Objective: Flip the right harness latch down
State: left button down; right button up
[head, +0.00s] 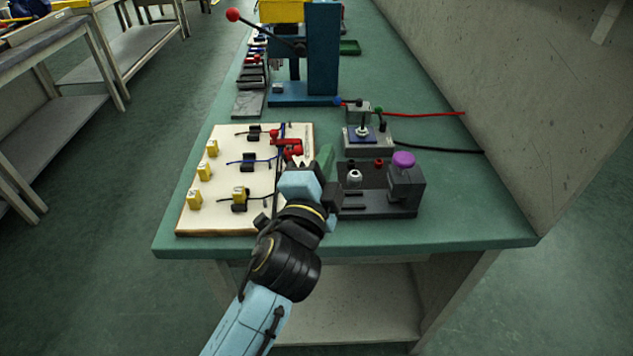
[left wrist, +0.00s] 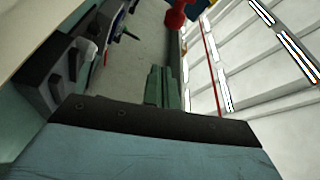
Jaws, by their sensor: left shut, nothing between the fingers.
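The pale harness board (head: 220,222) lies on the left part of the green bench in the head view. It carries several black holders with dark wires and several yellow blocks. A red latch (head: 288,146) stands at the board's right side, partly behind my arm; whether it is fully up cannot be told. My left gripper (head: 325,157) is just right of this latch, its green fingers shut and empty, with no clear contact. In the left wrist view the shut fingers (left wrist: 159,87) show ahead, with a red rounded part beyond them. My right gripper is not in view.
A dark grey fixture (head: 405,196) with a purple knob stands right of my gripper. A small grey stand (head: 372,142) with red and black cables is behind it. A blue press (head: 322,50) with a red-balled lever is farther back. The front right bench corner is clear.

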pick_arm(q)
jog(key=shift+w+a+f+b, duration=0.25)
jog(key=shift+w+a, duration=0.3)
jog(key=shift+a, duration=0.05)
jog(key=shift+w+a+f+b, duration=0.2)
jog(key=shift+w+a, duration=0.3)
jog(key=shift+a, duration=0.1)
jog(key=shift+a+f, duration=0.1)
jog(key=shift+a, duration=0.3)
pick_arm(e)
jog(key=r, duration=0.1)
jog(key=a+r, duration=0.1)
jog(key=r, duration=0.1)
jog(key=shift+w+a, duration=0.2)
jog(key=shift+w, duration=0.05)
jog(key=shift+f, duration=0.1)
